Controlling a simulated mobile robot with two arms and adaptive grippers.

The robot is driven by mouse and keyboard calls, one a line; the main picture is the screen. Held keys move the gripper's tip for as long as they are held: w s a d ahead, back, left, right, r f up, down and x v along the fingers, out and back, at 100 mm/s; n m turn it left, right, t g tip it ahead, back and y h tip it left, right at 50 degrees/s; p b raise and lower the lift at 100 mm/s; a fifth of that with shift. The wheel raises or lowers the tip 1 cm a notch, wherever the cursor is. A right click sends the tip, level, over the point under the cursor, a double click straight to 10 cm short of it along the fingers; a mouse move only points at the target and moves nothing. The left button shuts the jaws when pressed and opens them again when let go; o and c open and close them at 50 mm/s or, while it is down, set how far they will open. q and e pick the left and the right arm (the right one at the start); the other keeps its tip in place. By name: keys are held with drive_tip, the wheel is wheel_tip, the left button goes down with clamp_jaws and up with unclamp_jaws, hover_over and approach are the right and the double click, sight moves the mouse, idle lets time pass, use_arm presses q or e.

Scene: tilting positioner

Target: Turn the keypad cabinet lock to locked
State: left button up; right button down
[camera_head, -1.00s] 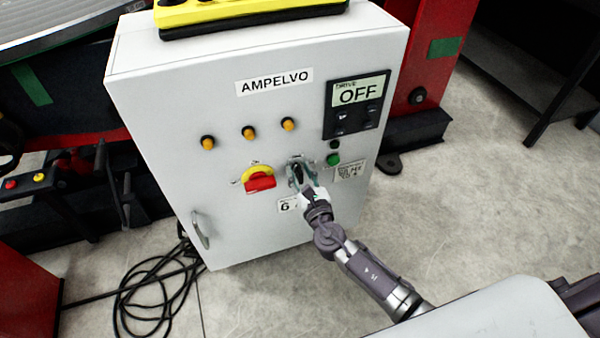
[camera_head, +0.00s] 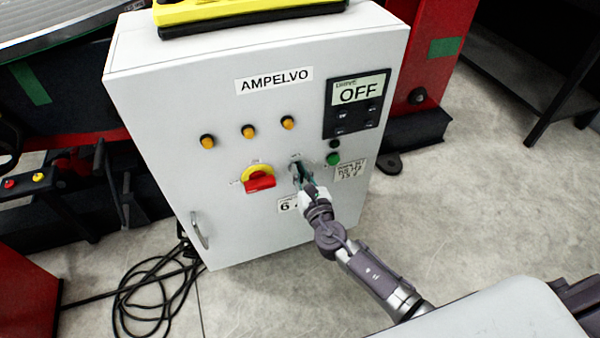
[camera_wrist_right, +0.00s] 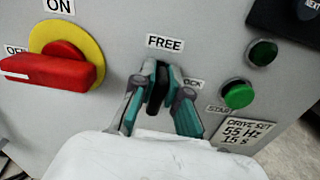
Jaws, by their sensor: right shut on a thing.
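The keypad cabinet (camera_head: 225,110) is a light grey box labelled AMPELVO. Its lock is a small black knob (camera_wrist_right: 157,92) below a FREE label (camera_wrist_right: 165,43) in the right wrist view. A LOCK label (camera_wrist_right: 193,83) is to its right, partly hidden by a finger. The knob stands nearly upright, its top end toward FREE. My right gripper (camera_wrist_right: 160,100) is shut on the knob, one teal-and-grey finger on each side. In the head view the right gripper (camera_head: 302,178) reaches the cabinet front from below and covers most of the lock. My left gripper is out of view.
Left of the lock is a red rotary switch (camera_head: 260,183) on a yellow disc. Right of it is a green button (camera_head: 333,159). The display (camera_head: 358,94) above reads OFF. A door handle (camera_head: 200,230) and black cables (camera_head: 155,290) are lower left. Open floor lies right.

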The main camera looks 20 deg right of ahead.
drive_tip(key=m+b, duration=0.1)
drive_tip(key=m, duration=0.1)
drive_tip(key=m+b, duration=0.1)
drive_tip(key=m, duration=0.1)
drive_tip(key=shift+d+f, duration=0.2)
drive_tip(key=m+b, duration=0.2)
drive_tip(key=m, duration=0.1)
drive_tip(key=shift+d+f+m, duration=0.1)
drive_tip(key=shift+d+m, duration=0.05)
drive_tip(key=shift+m, duration=0.25)
use_arm(q)
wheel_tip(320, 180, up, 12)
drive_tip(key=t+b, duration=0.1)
drive_tip(key=b, duration=0.1)
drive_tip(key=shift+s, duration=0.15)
use_arm(e)
drive_tip(key=shift+d+f+m, duration=0.1)
drive_tip(key=shift+f+m, duration=0.05)
drive_tip(key=shift+m, duration=2.1)
drive_tip(key=shift+d+f+m, duration=0.1)
drive_tip(key=shift+f+m, duration=0.05)
drive_tip(key=shift+m, duration=2.1)
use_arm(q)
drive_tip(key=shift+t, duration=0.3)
use_arm(e)
drive_tip(key=c, duration=1.2)
unclamp_jaws()
